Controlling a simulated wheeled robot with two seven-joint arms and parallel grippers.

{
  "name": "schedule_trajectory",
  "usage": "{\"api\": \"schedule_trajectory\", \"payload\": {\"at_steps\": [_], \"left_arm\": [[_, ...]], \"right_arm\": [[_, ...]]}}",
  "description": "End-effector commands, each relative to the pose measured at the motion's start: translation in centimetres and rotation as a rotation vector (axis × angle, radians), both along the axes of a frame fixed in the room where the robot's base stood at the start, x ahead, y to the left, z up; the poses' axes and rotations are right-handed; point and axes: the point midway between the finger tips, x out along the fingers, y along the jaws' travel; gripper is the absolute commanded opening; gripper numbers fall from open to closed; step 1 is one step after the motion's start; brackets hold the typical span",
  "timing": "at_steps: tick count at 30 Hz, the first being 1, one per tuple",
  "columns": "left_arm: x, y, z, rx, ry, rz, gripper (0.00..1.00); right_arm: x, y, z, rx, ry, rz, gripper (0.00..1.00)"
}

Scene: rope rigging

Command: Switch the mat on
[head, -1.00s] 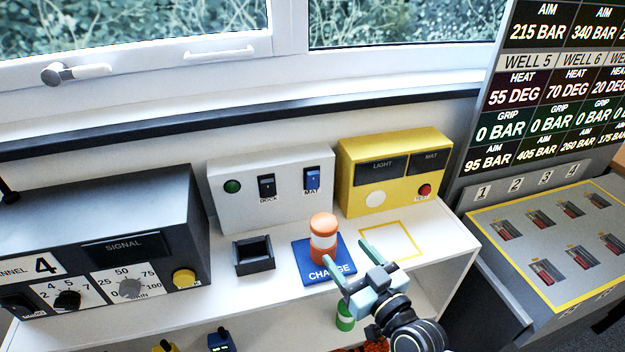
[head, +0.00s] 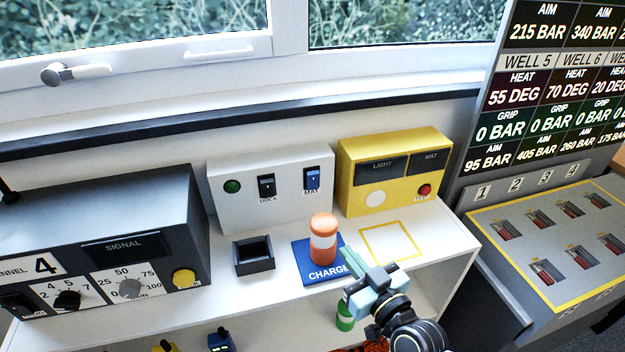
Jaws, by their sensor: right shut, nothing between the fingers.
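The blue charge mat (head: 312,272) lies on the white shelf. The blue MAT rocker switch (head: 312,179) is on the front of the grey box (head: 222,205) behind the mat, right of the black DOCK switch (head: 267,186). My right gripper (head: 346,268) is shut and empty, in front of the mat's right edge, and covers part of the mat's lettering. My left gripper is not in view.
A yellow box (head: 394,147) with dark LIGHT and MAT panels stands to the right. A black open holder (head: 254,257) sits left of the mat. A grey signal unit (head: 110,240) fills the left. The yellow-outlined square (head: 391,241) on the shelf is empty.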

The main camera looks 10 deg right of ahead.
Motion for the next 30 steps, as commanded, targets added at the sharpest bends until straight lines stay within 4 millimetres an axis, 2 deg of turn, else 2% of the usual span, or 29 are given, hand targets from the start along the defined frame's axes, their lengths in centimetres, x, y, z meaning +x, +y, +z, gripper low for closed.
{"api": "schedule_trajectory", "payload": {"at_steps": [24, 30], "left_arm": [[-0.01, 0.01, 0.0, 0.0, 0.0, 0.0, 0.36], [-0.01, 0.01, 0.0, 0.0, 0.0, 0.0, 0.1]], "right_arm": [[0.0, 0.0, 0.0, 0.0, 0.0, 0.0, 0.0], [0.0, 0.0, 0.0, 0.0, 0.0, 0.0, 0.0]]}}
